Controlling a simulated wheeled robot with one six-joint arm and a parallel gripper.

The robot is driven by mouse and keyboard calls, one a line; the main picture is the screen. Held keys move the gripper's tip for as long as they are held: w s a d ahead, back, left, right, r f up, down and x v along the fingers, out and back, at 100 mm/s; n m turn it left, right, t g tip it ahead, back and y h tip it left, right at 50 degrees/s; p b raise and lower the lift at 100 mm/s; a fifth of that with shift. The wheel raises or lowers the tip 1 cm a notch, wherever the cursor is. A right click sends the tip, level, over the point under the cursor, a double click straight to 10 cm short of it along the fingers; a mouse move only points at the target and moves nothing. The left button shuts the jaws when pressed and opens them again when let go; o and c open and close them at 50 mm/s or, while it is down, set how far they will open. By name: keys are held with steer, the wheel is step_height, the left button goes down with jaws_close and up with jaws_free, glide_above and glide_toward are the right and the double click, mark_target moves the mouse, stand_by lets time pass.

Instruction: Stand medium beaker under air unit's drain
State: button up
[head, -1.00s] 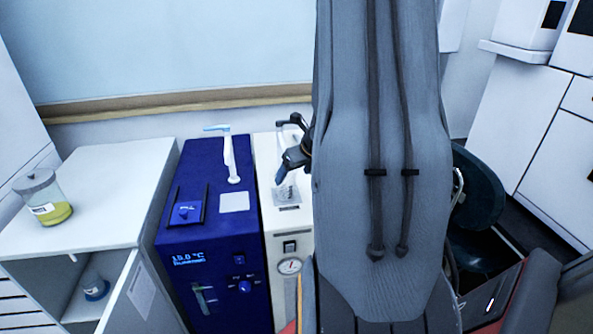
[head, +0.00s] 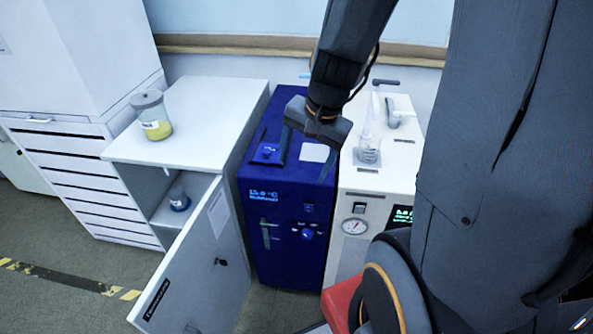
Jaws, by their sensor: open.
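A clear glass vessel (head: 368,152), which looks like the beaker, stands upright on top of the white unit with the round gauge (head: 386,185). A pale tapered piece (head: 367,118) rises just above or behind the glass; I cannot tell whether they touch. A dark tap-like arm (head: 386,82) is at the back of that unit. My gripper (head: 302,168) is open and empty above the dark blue unit (head: 280,185), left of the glass and apart from it. My arm hides the blue unit's back part.
A lidded jar of yellow liquid (head: 152,115) stands on the white cabinet (head: 205,115). Its door (head: 195,270) hangs open toward the front, with a small bottle of blue liquid (head: 179,199) inside. Drawers (head: 85,180) are at left. Floor at front left is clear.

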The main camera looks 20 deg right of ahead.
steer(key=s+a+n, duration=0.1)
steer(key=n, duration=0.2)
steer(key=s+a+n+h, duration=0.1)
steer(key=n, duration=0.2)
steer(key=s+a+r+n, duration=0.1)
steer(key=s+n, duration=0.1)
steer(key=n, duration=0.1)
steer(key=shift+a+n+g, duration=0.3)
steer(key=shift+a+n, duration=0.05)
steer(key=shift+n, duration=0.05)
steer(key=shift+g, duration=0.3)
step_height(320, 180, down, 5)
steer(key=b, duration=0.4)
steer(key=shift+r, duration=0.2)
